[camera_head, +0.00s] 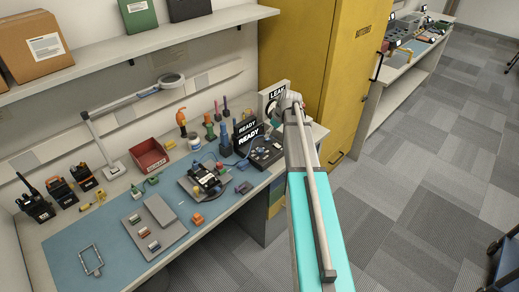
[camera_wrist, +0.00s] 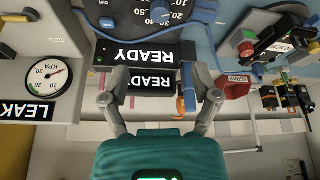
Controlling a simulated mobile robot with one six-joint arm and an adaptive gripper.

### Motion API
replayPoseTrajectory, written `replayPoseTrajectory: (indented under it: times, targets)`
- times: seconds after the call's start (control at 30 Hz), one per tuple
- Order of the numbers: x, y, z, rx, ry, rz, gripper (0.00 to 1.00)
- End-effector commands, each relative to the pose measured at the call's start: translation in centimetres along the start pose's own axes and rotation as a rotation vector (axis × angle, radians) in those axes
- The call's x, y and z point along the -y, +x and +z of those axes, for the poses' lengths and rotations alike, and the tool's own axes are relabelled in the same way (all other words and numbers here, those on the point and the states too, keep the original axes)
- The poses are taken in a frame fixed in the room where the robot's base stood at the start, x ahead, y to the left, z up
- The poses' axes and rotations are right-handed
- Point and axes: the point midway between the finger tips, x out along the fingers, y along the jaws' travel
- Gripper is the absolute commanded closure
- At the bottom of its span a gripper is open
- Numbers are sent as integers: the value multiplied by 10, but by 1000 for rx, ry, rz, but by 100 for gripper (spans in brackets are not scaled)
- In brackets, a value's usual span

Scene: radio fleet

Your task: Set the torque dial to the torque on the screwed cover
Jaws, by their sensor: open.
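A dark box (camera_head: 264,153) with a dial stands near the right end of the bench. In the wrist view, which is upside down, its blue dial knob (camera_wrist: 160,15) is at the top edge, with numbers such as 30, 40 and 50 around it. The setting is too small to read surely. My gripper (camera_wrist: 161,98) is open and empty, its fingers apart in front of two READY displays (camera_wrist: 143,54). A black radio in a fixture (camera_head: 204,178) lies left of the box.
A LEAK gauge (camera_wrist: 45,80) stands right of the displays on the bench. Several upright coloured tools (camera_head: 209,127), a red bin (camera_head: 149,157) and a grey tray (camera_head: 153,226) share the bench. A yellow cabinet (camera_head: 310,60) stands behind my arm.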

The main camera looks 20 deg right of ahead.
Motion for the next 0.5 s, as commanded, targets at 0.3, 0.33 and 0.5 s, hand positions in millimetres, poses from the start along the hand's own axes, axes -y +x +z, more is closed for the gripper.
replayPoseTrajectory:
  times: [0.3, 0.33, 0.5]
  targets:
    - [1, 1, 0, 1, 1, 0, 21]
    - [1, 2, 0, 1, 1, 0, 21]
    - [1, 7, 0, 1, 1, 0, 21]
